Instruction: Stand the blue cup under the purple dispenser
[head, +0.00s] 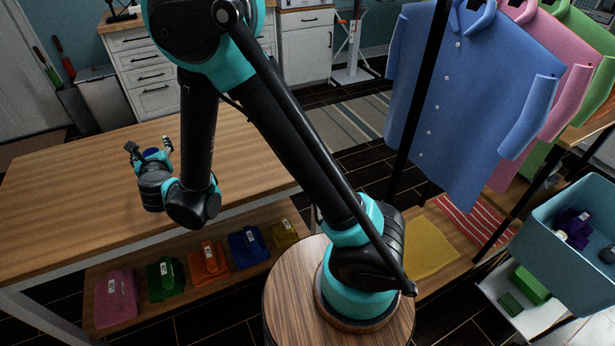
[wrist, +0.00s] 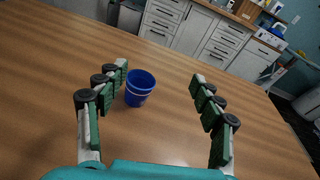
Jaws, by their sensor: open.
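The blue cup (wrist: 140,88) stands upright on the wooden table in the wrist view, nearer the left finger than the right. Part of it also shows behind my gripper in the head view (head: 151,153). My gripper (wrist: 160,74) is open, with a finger on each side and clear space to the right of the cup. In the head view my gripper (head: 150,145) is low over the table. I cannot make out a purple dispenser for certain. A purple item with a white label (head: 573,222) is in a blue bin (head: 565,265) at the right.
The wooden table top (head: 65,185) is otherwise bare. Several coloured items with white labels, including an orange one (head: 208,262), line the shelf below. Hanging shirts (head: 470,90) and a black pole stand at the right. White drawers (head: 150,70) are at the back.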

